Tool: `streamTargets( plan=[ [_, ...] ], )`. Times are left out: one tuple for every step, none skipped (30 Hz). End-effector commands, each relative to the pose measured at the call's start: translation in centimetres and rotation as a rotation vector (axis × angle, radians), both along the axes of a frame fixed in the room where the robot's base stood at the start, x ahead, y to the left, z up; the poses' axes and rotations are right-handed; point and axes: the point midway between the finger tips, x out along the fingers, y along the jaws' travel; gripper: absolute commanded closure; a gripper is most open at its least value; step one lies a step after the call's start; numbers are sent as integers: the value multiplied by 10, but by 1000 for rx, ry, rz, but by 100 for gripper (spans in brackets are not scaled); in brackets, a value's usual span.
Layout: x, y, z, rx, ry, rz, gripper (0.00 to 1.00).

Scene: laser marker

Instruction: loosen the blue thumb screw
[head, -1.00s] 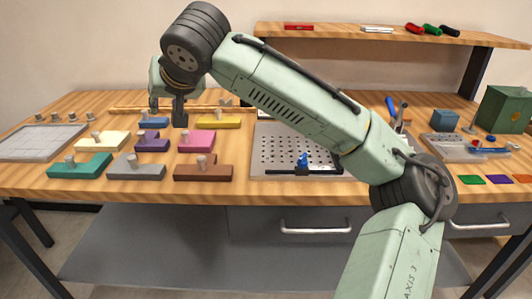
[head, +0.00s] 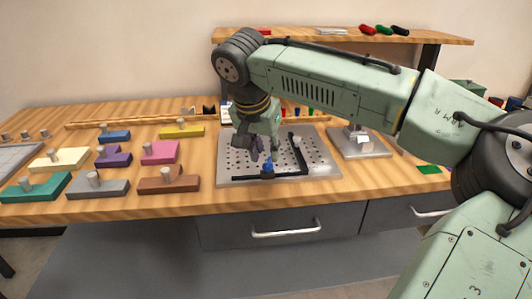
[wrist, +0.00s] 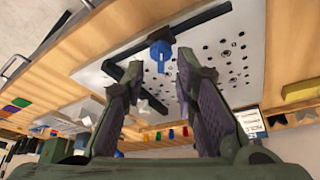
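The blue thumb screw (head: 267,163) stands on a black clamp bar at the front edge of the perforated metal plate (head: 320,160). In the wrist view the blue thumb screw (wrist: 160,50) lies beyond my fingertips, in line with the gap between them. My gripper (wrist: 159,65) is open and empty, its two dark padded fingers spread apart. In the head view my gripper (head: 254,150) points down over the plate, close to the screw and slightly behind it. I cannot see any contact with it.
Colored blocks with pegs, such as the brown one (head: 168,180) and the pink one (head: 160,151), stand left of the plate. A grey fixture base (head: 360,143) stands to its right. A second black bar (head: 299,152) runs back across the plate.

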Motion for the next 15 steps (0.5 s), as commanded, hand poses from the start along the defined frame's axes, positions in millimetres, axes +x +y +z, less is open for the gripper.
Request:
streamTargets(
  plan=[
    [2, -1, -6, -1, 0, 1, 73],
    [4, -1, -9, -1, 0, 1, 73],
    [5, -1, -13, 0, 0, 1, 73],
    [6, -2, -15, 0, 0, 0, 73],
    [7, -2, -16, 0, 0, 1, 73],
    [7, -2, -18, -1, -1, 1, 73],
    [8, -2, -19, 1, -1, 0, 73],
    [8, -2, -20, 0, -1, 1, 73],
    [9, -2, -21, 0, -1, 1, 73],
    [9, -2, -21, 0, -1, 1, 73],
    [9, -2, -21, 1, -1, 2, 73],
    [9, -2, -21, 1, -1, 2, 73],
    [9, -2, -21, 1, -1, 2, 73],
    [9, -2, -21, 1, -1, 2, 73],
    [9, -2, -21, 1, -1, 2, 73]
  ],
)
